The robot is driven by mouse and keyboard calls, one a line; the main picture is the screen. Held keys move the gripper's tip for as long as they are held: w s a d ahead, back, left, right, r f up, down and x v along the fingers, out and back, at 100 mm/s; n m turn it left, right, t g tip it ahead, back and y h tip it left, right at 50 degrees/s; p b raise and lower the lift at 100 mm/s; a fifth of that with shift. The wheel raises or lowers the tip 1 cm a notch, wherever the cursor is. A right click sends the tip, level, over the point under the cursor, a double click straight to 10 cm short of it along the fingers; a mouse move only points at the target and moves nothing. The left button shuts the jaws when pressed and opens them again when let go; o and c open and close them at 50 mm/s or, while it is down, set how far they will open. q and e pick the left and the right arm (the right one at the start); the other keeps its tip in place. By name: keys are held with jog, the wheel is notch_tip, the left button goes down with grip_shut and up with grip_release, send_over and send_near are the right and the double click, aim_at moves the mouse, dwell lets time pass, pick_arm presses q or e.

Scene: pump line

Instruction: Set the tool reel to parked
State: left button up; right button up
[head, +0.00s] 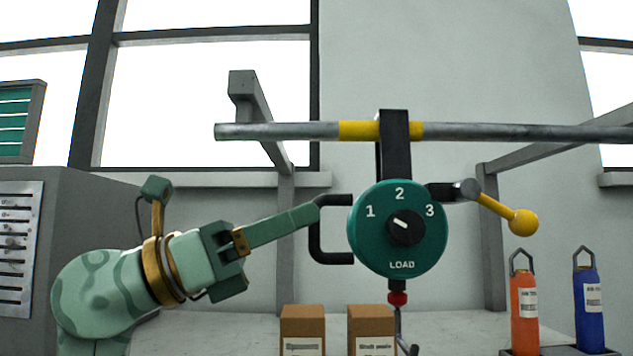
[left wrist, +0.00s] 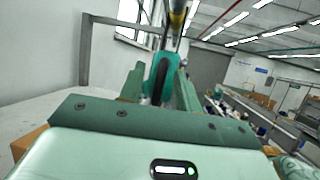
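The tool reel (head: 375,245) is a round teal housing hanging from a rail by a black bracket (head: 394,150). Its face has a black knob (head: 406,228) whose white mark points up and left, roughly toward 1, among the marks 1, 2, 3 and LOAD. A black handle (head: 316,245) is on its left, a lever with a yellow ball (head: 522,222) on its right, a red part (head: 397,298) below. My left gripper (head: 316,212) reaches the handle's upper corner. In the left wrist view its fingers (left wrist: 158,85) stand apart with the reel (left wrist: 153,72) seen edge-on between them; contact is unclear. My right gripper is out of view.
The horizontal rail (head: 280,131) with a yellow band crosses above. Two cardboard boxes (head: 303,322) (head: 371,322) stand below the reel. An orange bottle (head: 524,305) and a blue bottle (head: 588,300) stand at the right. A grey cabinet (head: 60,230) is at the left.

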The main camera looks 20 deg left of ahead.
aim_at(376, 229)
pick_arm(q)
jog(key=shift+p+x, duration=0.45)
jog(key=shift+x, duration=1.1)
jog(key=shift+s, duration=0.1)
jog(key=c, duration=0.7)
jog(key=shift+s, duration=0.1)
grip_shut()
